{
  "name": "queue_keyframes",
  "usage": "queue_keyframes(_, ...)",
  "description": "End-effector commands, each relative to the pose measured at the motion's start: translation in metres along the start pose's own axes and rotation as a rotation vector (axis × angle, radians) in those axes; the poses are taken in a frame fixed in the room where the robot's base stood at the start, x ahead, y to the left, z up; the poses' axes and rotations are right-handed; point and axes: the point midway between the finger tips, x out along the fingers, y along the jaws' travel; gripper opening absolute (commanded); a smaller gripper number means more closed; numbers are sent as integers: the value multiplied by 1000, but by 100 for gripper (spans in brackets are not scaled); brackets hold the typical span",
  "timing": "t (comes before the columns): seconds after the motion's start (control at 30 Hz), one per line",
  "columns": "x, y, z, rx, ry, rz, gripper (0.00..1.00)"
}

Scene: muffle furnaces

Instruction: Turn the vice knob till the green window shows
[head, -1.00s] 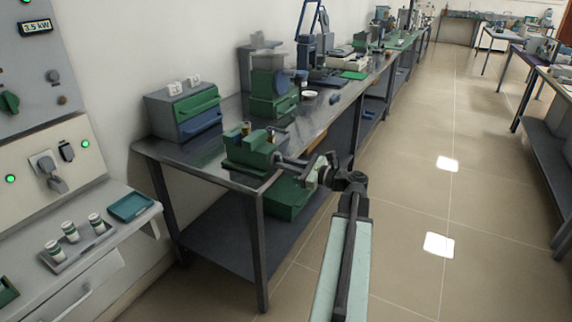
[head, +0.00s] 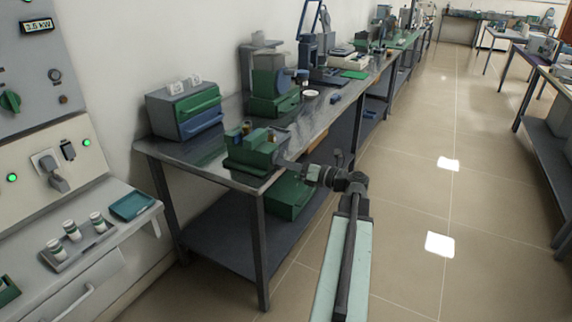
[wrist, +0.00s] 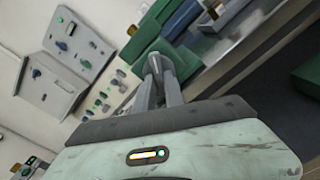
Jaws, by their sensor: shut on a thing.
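The green vice (head: 250,154) stands on the near end of the steel-topped bench. In the wrist view its green body (wrist: 150,32) lies just beyond my fingertips. My gripper (head: 283,165) reaches it from the right, level with its side. In the wrist view the two grey fingers (wrist: 157,72) come together on a small grey part, which I take to be the vice knob. The fingers hide most of the knob. I cannot make out a green window on the vice in either view.
A grey cabinet with green and blue drawers (head: 186,109) stands behind the vice, and another green machine (head: 272,88) is farther along the bench. A green box (head: 288,196) sits below the bench top. The floor (head: 410,200) to the right is clear.

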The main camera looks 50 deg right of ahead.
Motion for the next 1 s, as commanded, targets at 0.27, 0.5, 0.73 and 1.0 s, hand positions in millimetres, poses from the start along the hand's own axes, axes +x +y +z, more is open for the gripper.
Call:
queue_keyframes(0.27, -1, 0, 0, 120, 1, -3, 0)
queue_keyframes(0.5, -1, 0, -1, 159, 1, -3, 0)
queue_keyframes(0.73, -1, 0, -1, 163, 1, -2, 0)
queue_keyframes(1.0, 0, 1, 0, 162, 1, -2, 35)
